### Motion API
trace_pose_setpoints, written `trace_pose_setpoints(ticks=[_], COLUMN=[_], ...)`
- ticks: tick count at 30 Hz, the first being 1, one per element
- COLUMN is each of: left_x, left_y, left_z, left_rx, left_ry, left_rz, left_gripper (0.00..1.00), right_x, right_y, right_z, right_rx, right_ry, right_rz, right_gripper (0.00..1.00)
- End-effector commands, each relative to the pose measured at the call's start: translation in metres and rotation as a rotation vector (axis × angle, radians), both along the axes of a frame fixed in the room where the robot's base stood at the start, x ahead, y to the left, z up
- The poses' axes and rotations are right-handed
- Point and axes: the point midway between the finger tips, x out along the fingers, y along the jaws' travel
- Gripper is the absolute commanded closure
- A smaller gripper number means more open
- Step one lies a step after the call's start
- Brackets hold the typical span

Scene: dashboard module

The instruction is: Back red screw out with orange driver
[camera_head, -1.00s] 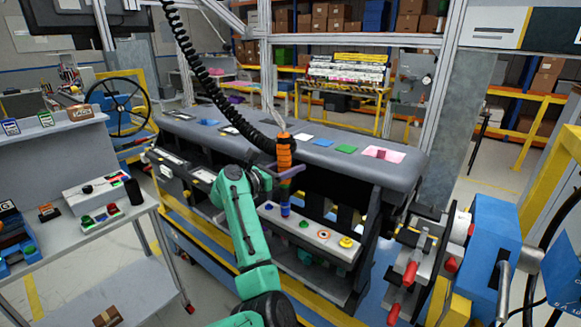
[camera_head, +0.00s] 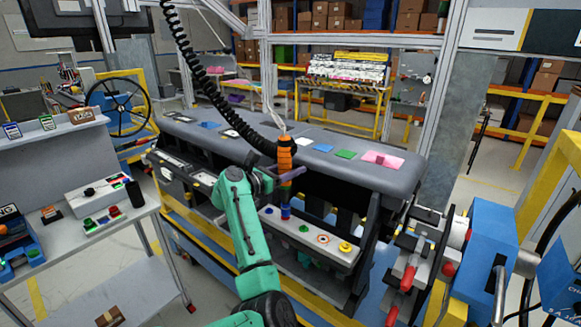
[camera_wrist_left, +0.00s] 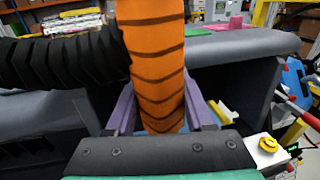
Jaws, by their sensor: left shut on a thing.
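The orange driver (camera_head: 285,155) hangs upright from a black coiled hose, in front of the dashboard module (camera_head: 330,170). My left gripper (camera_head: 287,182) is shut around its body; the left wrist view shows the ribbed orange body (camera_wrist_left: 158,70) between the purple fingers (camera_wrist_left: 158,115). The driver's lower end reaches down to a blue piece (camera_head: 285,212) at the white strip (camera_head: 268,212). I cannot tell whether they touch. On the strip, a small red-orange ring mark (camera_head: 323,239) lies between a green knob (camera_head: 303,228) and a yellow knob (camera_head: 345,247). I cannot make out a red screw clearly.
Coloured pads lie along the module's top, including a pink one (camera_head: 390,164). The black hose (camera_head: 215,90) runs up to the left. A blue machine with red handles (camera_head: 408,278) stands at the right. A grey table (camera_head: 100,232) with small boxes stands at the left.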

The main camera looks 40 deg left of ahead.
Motion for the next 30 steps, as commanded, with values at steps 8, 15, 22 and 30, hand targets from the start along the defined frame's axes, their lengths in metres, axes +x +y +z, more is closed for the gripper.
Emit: trace_pose_setpoints(ticks=[8, 15, 22, 30], left_x=[0.0, 0.0, 0.0, 0.0], left_y=[0.0, 0.0, 0.0, 0.0], left_z=[0.025, 0.04, 0.047, 0.045], left_rx=[0.006, 0.007, 0.006, 0.006], left_ry=[-0.008, -0.009, -0.01, -0.01], left_rz=[0.0, 0.001, 0.001, 0.002], left_gripper=[1.0, 1.0, 1.0, 1.0], right_x=[0.0, 0.0, 0.0, 0.0], right_y=[0.0, 0.0, 0.0, 0.0], right_z=[0.024, 0.041, 0.049, 0.048], right_rx=[0.0, 0.0, 0.0, 0.0], right_ry=[0.0, 0.0, 0.0, 0.0], right_rz=[0.0, 0.0, 0.0, 0.0], right_gripper=[0.5, 0.5, 0.5, 0.5])
